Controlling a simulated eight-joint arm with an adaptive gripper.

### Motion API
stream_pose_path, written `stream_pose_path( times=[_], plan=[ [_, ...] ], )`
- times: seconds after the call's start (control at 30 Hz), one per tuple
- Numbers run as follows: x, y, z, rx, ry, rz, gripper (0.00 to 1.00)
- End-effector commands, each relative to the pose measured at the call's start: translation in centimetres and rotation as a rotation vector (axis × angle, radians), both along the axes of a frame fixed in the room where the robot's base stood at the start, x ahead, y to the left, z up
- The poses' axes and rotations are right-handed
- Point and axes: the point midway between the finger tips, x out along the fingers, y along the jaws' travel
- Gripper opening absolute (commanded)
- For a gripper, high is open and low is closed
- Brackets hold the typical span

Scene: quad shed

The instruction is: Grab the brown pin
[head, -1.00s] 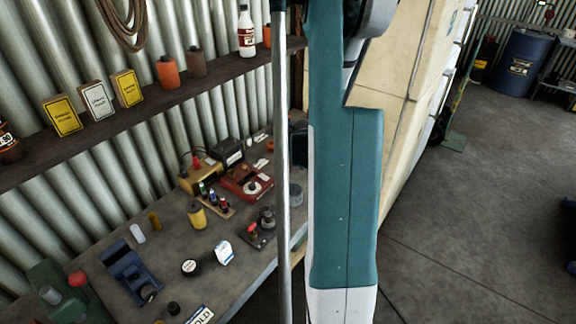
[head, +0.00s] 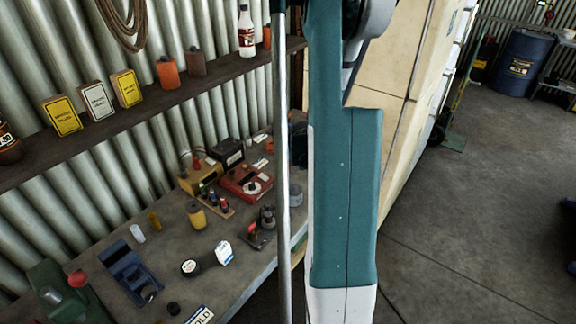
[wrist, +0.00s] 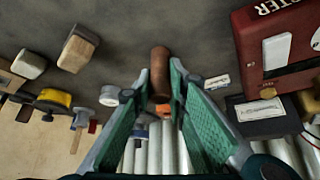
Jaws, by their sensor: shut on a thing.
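The brown pin (wrist: 160,70) is a short brown cylinder in the wrist view. It sits between the tips of my gripper's (wrist: 159,88) two green-padded fingers, which are shut on it. Its upper end in the picture sticks out past the fingertips, and its lower part is partly hidden between them. My gripper cannot be made out in the head view, where my teal arm fills the middle of the picture.
In the wrist view, a red box (wrist: 275,55) is at the right, with a white-labelled dark item below it. A wooden block (wrist: 79,50) and a yellow item (wrist: 54,98) lie left. The head view shows a cluttered workbench (head: 180,240) under a shelf (head: 110,125).

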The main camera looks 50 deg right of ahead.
Motion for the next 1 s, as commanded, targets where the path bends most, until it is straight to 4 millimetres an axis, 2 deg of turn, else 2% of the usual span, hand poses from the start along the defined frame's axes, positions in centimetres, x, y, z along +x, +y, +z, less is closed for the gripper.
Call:
stream_pose_path(
  times=[0.47,0.67,1.0],
  plan=[
    [0.0,0.0,0.7,0.000,0.000,0.000,0.00],
    [0.0,0.0,2.3,0.000,0.000,0.000,0.00],
    [0.0,0.0,6.4,0.000,0.000,0.000,0.00]
  ],
)
